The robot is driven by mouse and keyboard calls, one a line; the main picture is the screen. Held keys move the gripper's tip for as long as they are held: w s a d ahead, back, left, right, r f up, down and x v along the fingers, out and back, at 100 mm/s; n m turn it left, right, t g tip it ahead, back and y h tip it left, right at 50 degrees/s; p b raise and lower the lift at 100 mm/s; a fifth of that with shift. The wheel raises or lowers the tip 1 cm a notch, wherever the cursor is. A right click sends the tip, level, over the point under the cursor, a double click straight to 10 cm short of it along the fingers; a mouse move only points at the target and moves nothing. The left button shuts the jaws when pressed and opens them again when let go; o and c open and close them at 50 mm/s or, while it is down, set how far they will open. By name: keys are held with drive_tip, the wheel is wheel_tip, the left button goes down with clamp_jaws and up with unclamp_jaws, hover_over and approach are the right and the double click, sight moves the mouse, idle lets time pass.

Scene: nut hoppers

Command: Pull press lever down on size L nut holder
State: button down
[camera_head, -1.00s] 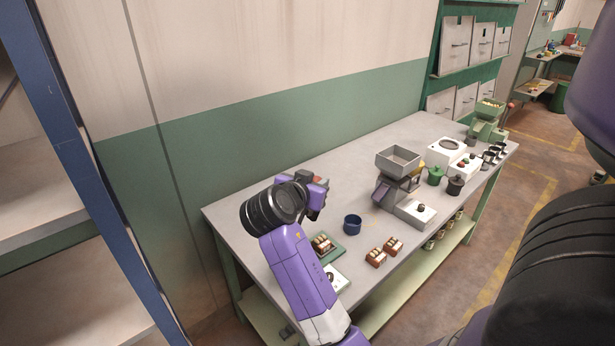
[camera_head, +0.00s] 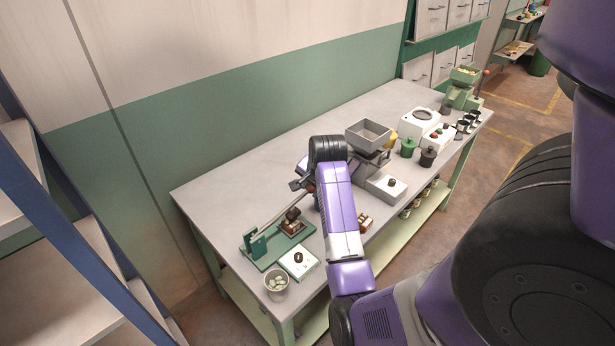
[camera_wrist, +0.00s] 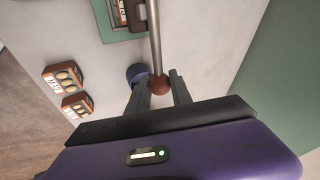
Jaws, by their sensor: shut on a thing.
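The lever press stands at the near left of the table in the head view, with a green base and post (camera_head: 256,246). A brown block holder (camera_head: 292,226) sits on its base. The metal lever (camera_head: 277,211) runs from the post, rising to the right, and ends in a reddish ball knob (camera_wrist: 159,86) in the wrist view. My gripper (camera_wrist: 162,79) is shut on that knob, with one finger on each side. In the head view my gripper (camera_head: 305,187) is partly hidden by my arm.
A white plate with a dark nut (camera_head: 299,262) and a cup of pieces (camera_head: 276,282) lie near the press. Brown blocks (camera_wrist: 63,77) and a blue cup (camera_wrist: 136,71) are close to my gripper. A grey hopper machine (camera_head: 368,137) stands to the right.

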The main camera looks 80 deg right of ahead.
drive_tip(key=shift+y, duration=0.3)
drive_tip(key=shift+s+d+f, duration=0.15)
drive_tip(key=shift+f, duration=2.05)
drive_tip(key=c, duration=1.1)
unclamp_jaws()
drive_tip(key=shift+c, duration=0.2)
drive_tip(key=v, duration=0.8)
drive_tip(key=shift+b, duration=0.3)
